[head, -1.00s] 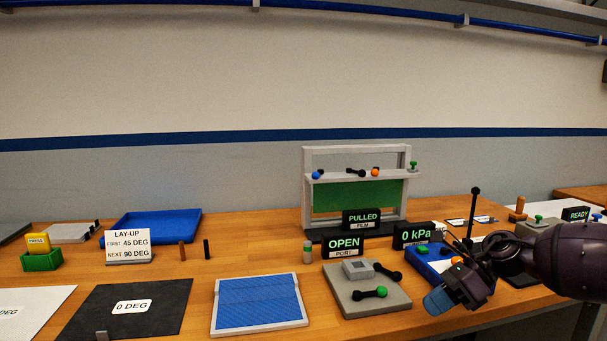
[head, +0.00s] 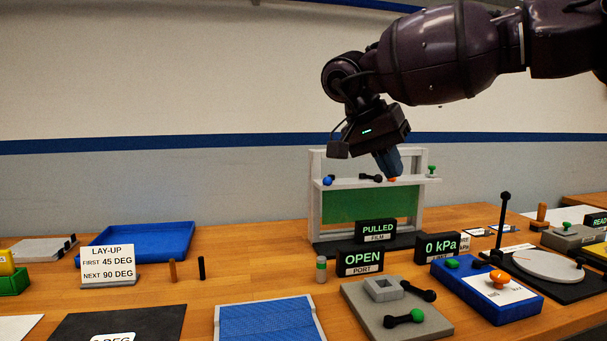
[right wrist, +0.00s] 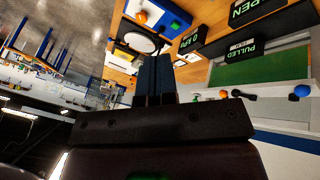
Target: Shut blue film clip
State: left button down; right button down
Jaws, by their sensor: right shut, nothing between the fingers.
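The blue film clip (head: 328,181) shows as a blue knob at the left end of the pale crossbar of the film frame (head: 316,205). In the right wrist view the blue knob (right wrist: 302,91) is at the far right. A green film (head: 350,207) hangs below the bar. An orange knob (head: 392,180) on the bar is partly covered by my right gripper (head: 390,165). That gripper is shut and empty, its fingers pointing down by the orange knob, right of the blue clip. I cannot tell whether it touches the bar. My left gripper is not in view.
A black-knobbed lever (head: 370,177) lies on the bar between the blue and orange knobs. A green knob (head: 432,169) stands at the frame's right. Signs reading PULLED (head: 377,230) and OPEN (head: 360,258) stand in front. Clear wall lies left of the frame.

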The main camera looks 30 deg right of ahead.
aim_at(328, 181)
jog(key=i, duration=1.25)
